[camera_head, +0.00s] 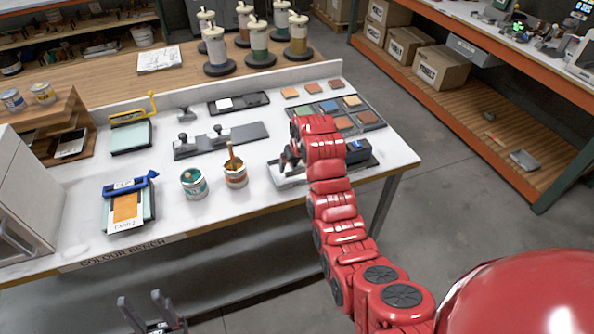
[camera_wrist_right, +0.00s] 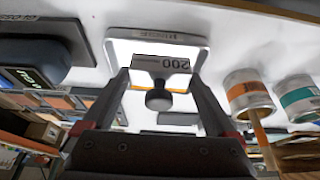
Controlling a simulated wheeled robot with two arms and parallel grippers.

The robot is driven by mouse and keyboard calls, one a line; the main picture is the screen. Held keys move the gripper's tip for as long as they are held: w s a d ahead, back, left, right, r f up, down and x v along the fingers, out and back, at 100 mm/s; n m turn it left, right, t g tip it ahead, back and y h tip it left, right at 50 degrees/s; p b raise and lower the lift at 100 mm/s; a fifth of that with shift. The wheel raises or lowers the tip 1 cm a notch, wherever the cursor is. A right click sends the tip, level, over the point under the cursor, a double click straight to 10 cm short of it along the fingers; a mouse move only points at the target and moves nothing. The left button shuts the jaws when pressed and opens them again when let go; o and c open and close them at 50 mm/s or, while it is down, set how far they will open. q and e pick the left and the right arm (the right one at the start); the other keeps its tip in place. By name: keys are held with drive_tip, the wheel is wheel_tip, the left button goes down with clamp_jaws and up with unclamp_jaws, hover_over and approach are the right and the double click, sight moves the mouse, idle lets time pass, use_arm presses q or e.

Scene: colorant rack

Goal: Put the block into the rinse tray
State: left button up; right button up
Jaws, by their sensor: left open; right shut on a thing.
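The rinse tray (camera_wrist_right: 190,37) is a pale, shallow tray with a lettered rim; in the head view its edge (camera_head: 287,182) shows on the white bench, partly behind my right arm. My right gripper (camera_wrist_right: 159,74) is shut on the block (camera_wrist_right: 165,62), a flat piece marked 200 with a dark knob. The block is in front of the tray's interior in the wrist view; I cannot tell whether it touches the bottom. In the head view my right gripper (camera_head: 290,158) is over the tray, and the block is mostly hidden. My left gripper (camera_head: 152,308) is open and empty, low before the bench.
Two paint cans (camera_head: 194,183) (camera_head: 235,173) stand left of the tray. A blue-black device (camera_head: 358,152) is close on its right. Behind are a dark plate (camera_head: 250,132) with knobbed pieces and a board of colour tiles (camera_head: 368,117). A clipboard-like frame (camera_head: 128,205) lies at left.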

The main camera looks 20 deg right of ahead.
sight(298, 168)
drive_tip(key=shift+w+d, duration=0.25)
drive_tip(key=shift+d, duration=0.05)
wheel_tip(298, 168, down, 3)
drive_tip(key=p, duration=0.2)
drive_tip(key=shift+f+p, duration=0.15)
drive_tip(key=shift+p, duration=0.25)
drive_tip(key=shift+f+b, duration=0.3)
drive_tip(key=shift+f, duration=0.1)
drive_tip(key=o, duration=1.6)
drive_tip(key=shift+r, duration=0.15)
drive_tip(key=shift+r, duration=0.1)
